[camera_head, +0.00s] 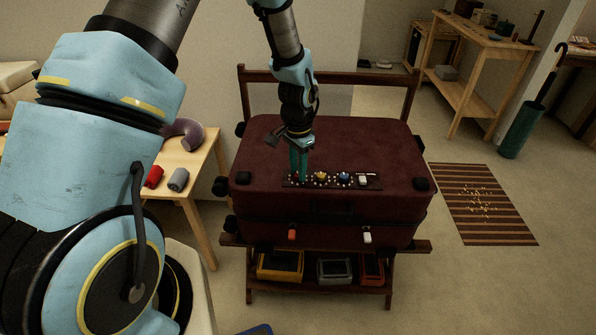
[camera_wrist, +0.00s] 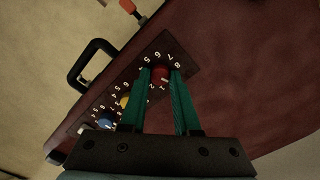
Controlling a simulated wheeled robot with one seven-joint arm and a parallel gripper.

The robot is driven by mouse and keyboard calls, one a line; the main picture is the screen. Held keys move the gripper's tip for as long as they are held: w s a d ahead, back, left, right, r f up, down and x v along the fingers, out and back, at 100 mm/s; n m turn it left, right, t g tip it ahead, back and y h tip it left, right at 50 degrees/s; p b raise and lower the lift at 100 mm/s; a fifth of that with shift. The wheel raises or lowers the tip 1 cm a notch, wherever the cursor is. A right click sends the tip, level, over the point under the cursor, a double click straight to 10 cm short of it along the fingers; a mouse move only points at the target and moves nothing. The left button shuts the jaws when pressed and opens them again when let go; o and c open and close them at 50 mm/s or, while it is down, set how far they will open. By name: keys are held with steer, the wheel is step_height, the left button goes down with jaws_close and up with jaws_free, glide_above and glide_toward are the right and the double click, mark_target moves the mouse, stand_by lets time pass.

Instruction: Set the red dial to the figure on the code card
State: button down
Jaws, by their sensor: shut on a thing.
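The maroon suitcase (camera_head: 270,140) lies flat on a wooden rack. A dark dial plate (camera_head: 333,183) on its top near the front edge carries a row of dials. The red dial (camera_wrist: 161,75) is at one end of the plate, with white figures around it; in the head view it is mostly hidden by my gripper. My gripper (camera_head: 300,178) points down, its green fingers on either side of the red dial (camera_wrist: 160,90) and shut on it. The yellow dial (camera_head: 321,176) and blue dial (camera_head: 344,177) stand beside it. I cannot make out a code card.
A small white piece (camera_head: 363,180) sits at the plate's right end. Two latches, red (camera_head: 292,235) and white (camera_head: 367,237), are on the suitcase front. A side table (camera_head: 190,160) stands left, a striped mat (camera_head: 483,204) right. Bins sit on the shelf below.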

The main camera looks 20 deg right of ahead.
steer(key=shift+n+b, duration=0.4)
steer(key=shift+n, duration=1.1)
steer(key=c, duration=0.6)
jaws_free()
step_height(320, 180, up, 11)
steer(key=shift+f+b, duration=0.1)
steer(key=shift+b, duration=0.9)
